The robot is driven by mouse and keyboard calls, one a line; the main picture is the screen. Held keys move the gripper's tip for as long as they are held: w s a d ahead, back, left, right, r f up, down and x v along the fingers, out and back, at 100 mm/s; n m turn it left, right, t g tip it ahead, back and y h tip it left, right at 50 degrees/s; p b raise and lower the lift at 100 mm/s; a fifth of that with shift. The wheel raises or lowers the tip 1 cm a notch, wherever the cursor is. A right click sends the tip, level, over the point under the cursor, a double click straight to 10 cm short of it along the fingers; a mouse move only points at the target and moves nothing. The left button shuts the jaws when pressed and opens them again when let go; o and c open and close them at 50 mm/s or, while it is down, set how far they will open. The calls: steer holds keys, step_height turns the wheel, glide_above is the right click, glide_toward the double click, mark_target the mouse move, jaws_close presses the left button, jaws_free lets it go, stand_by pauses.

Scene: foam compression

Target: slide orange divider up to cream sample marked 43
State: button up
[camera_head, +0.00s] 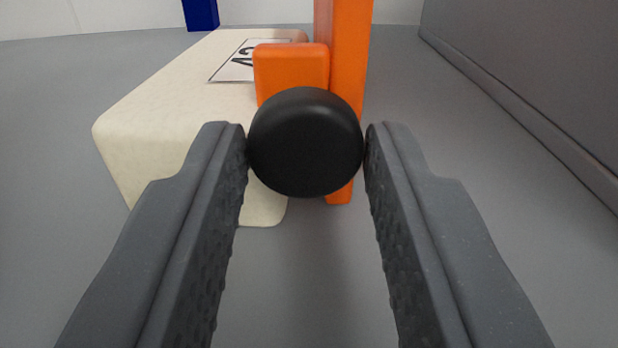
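The orange divider (350,60) stands upright on the grey floor as a thin panel. An orange block (290,68) and a round black knob (305,142) are at its near end. The cream sample (165,105) lies just left of the divider, with a white label partly hidden by the orange block; a 4 and part of another digit show. The divider looks very close to the sample's right side; I cannot tell whether they touch. My gripper (306,145) has its two fingers on either side of the black knob, both apparently touching it.
A dark blue upright piece (200,14) stands at the back left. A grey wall (540,80) runs along the right side. Bare grey floor lies between the divider and that wall, and also left of the sample.

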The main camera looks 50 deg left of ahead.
steer(key=shift+o, duration=1.4)
steer(key=shift+s+d, duration=0.1)
steer(key=shift+s, duration=0.05)
steer(key=b+v, duration=0.2)
steer(key=v, duration=1.1)
steer(key=shift+d+b, duration=0.3)
steer(key=shift+b, duration=0.1)
steer(key=shift+s+a, duration=0.1)
steer(key=shift+a, duration=0.05)
